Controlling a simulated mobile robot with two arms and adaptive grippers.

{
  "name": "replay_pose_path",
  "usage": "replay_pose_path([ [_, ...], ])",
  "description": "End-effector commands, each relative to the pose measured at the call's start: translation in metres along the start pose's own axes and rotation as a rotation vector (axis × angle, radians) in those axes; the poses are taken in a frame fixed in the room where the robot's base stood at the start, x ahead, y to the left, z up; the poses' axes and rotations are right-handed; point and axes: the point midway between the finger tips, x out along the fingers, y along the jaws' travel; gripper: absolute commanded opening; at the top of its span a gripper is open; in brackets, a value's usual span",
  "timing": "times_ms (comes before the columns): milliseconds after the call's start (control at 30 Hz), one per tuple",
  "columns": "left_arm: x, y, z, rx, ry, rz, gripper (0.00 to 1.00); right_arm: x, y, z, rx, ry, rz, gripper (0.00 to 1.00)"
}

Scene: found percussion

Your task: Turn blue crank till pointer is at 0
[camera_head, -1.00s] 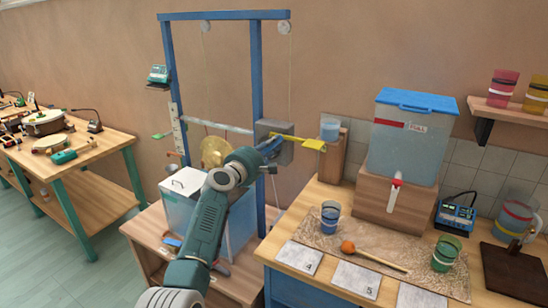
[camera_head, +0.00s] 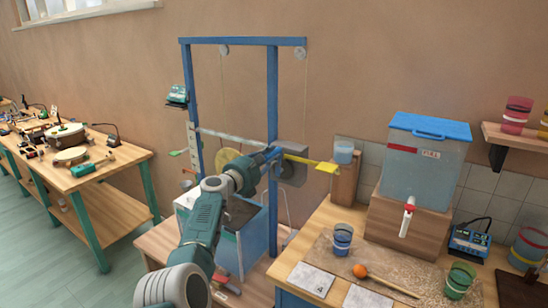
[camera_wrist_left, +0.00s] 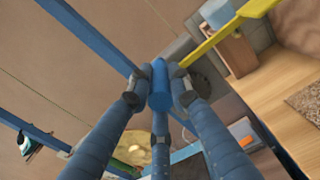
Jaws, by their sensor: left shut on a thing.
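My left gripper (camera_head: 270,158) is at the grey box (camera_head: 291,163) on the right post of the blue frame (camera_head: 271,100). In the left wrist view its fingers (camera_wrist_left: 157,88) are shut around the blue crank handle (camera_wrist_left: 160,86). In the head view the gripper mostly hides the handle. A pale scale strip (camera_head: 192,138) is on the left post, with a small green pointer-like piece (camera_head: 178,153) beside it. Its marks are too small to read. My right gripper is not in view.
A yellow bar (camera_head: 324,167) sticks out right of the grey box. A brass disc (camera_head: 225,157) hangs behind my arm above a clear tank (camera_head: 253,228). A lidded water tank (camera_head: 425,165) and cups stand on the right bench. A workbench (camera_head: 110,172) is left.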

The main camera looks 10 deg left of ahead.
Motion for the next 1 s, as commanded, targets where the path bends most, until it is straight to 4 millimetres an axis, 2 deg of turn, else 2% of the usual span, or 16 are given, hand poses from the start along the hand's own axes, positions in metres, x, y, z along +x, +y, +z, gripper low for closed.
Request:
replay_pose_path([
  [33, -0.0019, 0.0118, 0.0043, -0.006, -0.005, 0.021, 0.00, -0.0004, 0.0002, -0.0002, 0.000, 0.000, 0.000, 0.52],
  [533, -0.0020, 0.0127, 0.0028, -0.019, -0.004, 0.020, 0.00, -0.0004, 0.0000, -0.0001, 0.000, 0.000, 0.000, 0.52],
  [567, -0.0020, 0.0127, 0.0027, -0.019, -0.004, 0.020, 0.25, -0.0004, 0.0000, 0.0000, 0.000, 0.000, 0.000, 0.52],
  [633, -0.0019, 0.0123, 0.0026, -0.019, -0.003, 0.019, 0.38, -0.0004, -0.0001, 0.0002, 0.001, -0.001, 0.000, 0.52],
  [1000, -0.0008, 0.0062, -0.0006, -0.021, 0.001, 0.009, 0.38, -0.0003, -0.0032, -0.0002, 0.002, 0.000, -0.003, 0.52],
])
